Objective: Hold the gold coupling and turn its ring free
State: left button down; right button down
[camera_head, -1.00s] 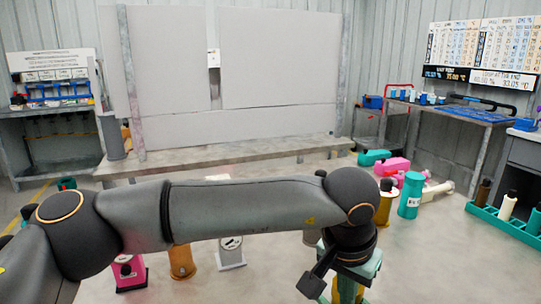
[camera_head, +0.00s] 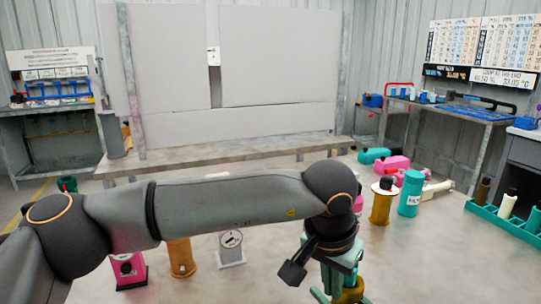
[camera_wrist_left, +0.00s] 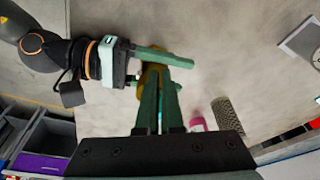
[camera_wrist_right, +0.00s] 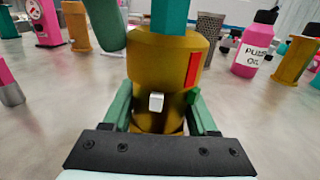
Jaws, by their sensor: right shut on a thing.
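The gold coupling (camera_wrist_right: 165,62) stands upright in the right wrist view. It has a red stripe and a small white block on its side. My right gripper (camera_wrist_right: 160,112) is shut on its lower part, one green finger on each side. A teal piece (camera_wrist_right: 172,14) rises above its top. In the left wrist view the coupling (camera_wrist_left: 154,72) is partly hidden behind my left gripper (camera_wrist_left: 160,88). Its green fingers are close together with teal showing between them; I cannot tell whether they grip. In the head view the gold coupling (camera_head: 350,293) is partly covered.
In the head view, a gold pump (camera_head: 381,206) and a teal cylinder (camera_head: 410,195) stand to the right. Pink (camera_head: 128,270), orange (camera_head: 181,257) and white (camera_head: 231,248) units stand to the left. A green rack (camera_head: 505,222) is at far right.

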pick_arm(q)
jog(key=shift+w+a, duration=0.1)
jog(key=shift+w, duration=0.2)
dwell(0.4)
notch_tip(320, 180, up, 6)
jog(key=shift+s+a, duration=0.3)
jog(key=shift+a, duration=0.05)
dwell(0.3)
jog(key=shift+s+d+f, duration=0.35)
jog(key=shift+f, duration=0.65)
jog(key=shift+s+d+f, duration=0.3)
jog(key=shift+d+f, duration=0.05)
jog(key=shift+f, duration=0.65)
jog(key=shift+s+d+f, duration=0.35)
jog(key=shift+f, duration=0.65)
jog(key=shift+w+d, duration=0.15)
jog(key=shift+w, duration=0.2)
